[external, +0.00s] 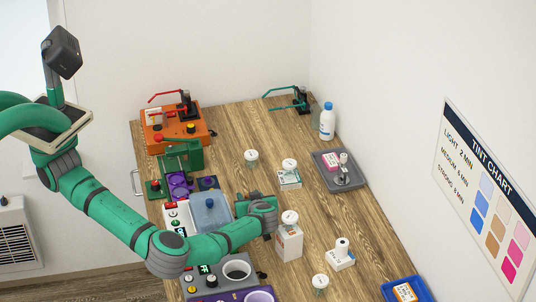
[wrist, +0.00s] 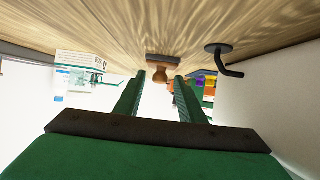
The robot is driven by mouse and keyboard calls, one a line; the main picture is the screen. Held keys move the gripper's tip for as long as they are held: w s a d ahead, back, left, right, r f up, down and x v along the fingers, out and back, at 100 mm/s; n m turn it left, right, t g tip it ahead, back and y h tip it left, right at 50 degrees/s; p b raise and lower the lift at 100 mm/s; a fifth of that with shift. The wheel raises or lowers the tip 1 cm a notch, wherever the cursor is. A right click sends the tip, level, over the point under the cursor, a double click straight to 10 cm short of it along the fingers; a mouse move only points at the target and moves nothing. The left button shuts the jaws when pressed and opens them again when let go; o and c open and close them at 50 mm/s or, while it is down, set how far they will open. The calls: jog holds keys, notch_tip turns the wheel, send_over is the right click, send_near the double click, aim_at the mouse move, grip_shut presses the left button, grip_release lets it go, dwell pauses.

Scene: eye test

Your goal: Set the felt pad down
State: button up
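In the wrist view, which looks along the table upside down, a dark flat pad with a brown wooden handle, which I take for the felt pad (wrist: 163,60), shows at the fingertips. In the external view my gripper (external: 270,216) is low over the middle of the table, left of a white box with a round top (external: 289,241). The pad is hidden there.
The wooden table (external: 232,125) is crowded on its left side: an orange unit (external: 178,133), a blue container (external: 210,215), a grey unit with a cup (external: 215,282). A white bottle (external: 327,121) and grey tray (external: 352,178) stand right. A dark bent rod (wrist: 230,68) shows near the fingers.

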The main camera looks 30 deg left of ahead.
jog(key=shift+r, duration=0.15)
jog(key=v, duration=0.7)
jog(key=shift+s+d+r, duration=0.15)
jog(key=shift+s, duration=0.05)
